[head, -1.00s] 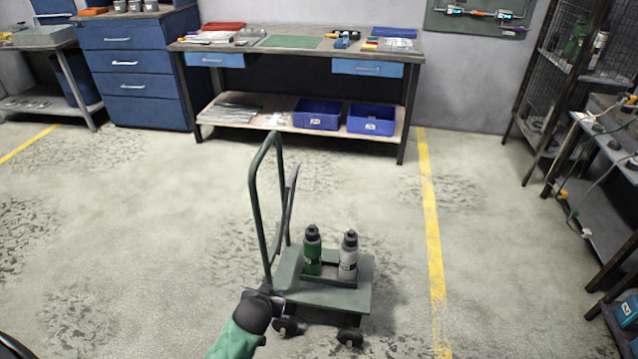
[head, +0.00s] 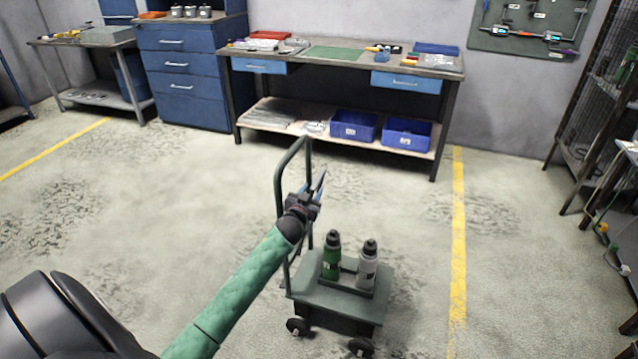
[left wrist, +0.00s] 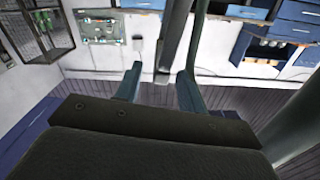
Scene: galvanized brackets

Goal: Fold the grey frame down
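The grey-green tube frame (head: 279,178) stands upright at the left end of a small wheeled cart (head: 340,304). My left gripper (head: 320,184) is in front of the frame, at its upper half, and hides part of it. In the left wrist view, the two fingers of my left gripper (left wrist: 158,86) are apart. A grey bar (left wrist: 166,45) shows between them, with a gap on its left; whether either finger touches it I cannot tell. My right gripper is in neither current view.
A green bottle (head: 331,258) and a grey bottle (head: 367,266) stand in a holder on the cart. A workbench (head: 440,135) with blue bins (head: 353,127) stands behind. Open floor lies left of the cart, and a yellow line (head: 458,230) runs to its right.

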